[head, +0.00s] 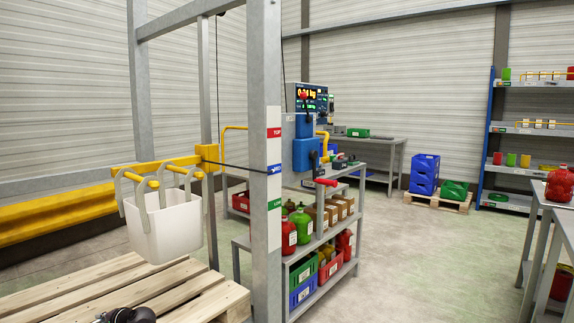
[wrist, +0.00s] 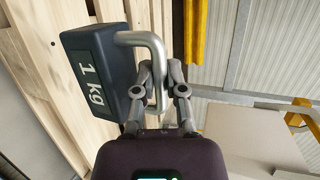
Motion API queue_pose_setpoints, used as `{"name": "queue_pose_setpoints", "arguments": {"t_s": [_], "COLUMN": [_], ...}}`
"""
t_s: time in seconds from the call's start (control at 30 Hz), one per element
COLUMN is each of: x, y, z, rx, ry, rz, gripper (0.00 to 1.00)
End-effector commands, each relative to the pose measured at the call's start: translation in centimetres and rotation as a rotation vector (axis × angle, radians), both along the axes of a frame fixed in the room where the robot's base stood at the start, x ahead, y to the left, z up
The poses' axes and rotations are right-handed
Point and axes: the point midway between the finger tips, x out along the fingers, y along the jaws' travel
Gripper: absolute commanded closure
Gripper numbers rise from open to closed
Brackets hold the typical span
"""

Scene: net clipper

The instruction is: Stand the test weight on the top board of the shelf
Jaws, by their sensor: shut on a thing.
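The test weight (wrist: 92,75) is a dark block marked "1 kg" with a bent metal handle. In the wrist view my gripper (wrist: 160,88) is shut on the handle. The block hangs beside the fingers, tilted in that view, with wooden slats behind it. In the head view only a dark part of my arm shows at the bottom edge, over the pallet; the weight is not visible there. A grey metal shelf (head: 330,236) stands in the middle, with bottles, brown boxes and crates on its lower boards. Its top board is partly hidden by a post and equipment.
A white bucket (head: 165,226) hangs from a yellow bar above a wooden pallet (head: 120,290). A grey upright post (head: 266,200) stands between the pallet and the shelf. A blue-framed rack (head: 487,140) and a table stand at the right. Open floor (head: 430,255) lies between.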

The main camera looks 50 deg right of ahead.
Motion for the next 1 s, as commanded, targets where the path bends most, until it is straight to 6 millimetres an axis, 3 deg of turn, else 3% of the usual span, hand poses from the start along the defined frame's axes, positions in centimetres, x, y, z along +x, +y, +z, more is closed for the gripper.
{"name": "queue_pose_setpoints", "arguments": {"t_s": [0.03,1.0], "x": [0.0,0.0], "y": [0.0,0.0], "z": [1.4,13.0], "rx": [0.001,0.001], "ry": [-0.002,-0.002], "rz": [-0.001,-0.001], "gripper": [1.00,1.00]}}
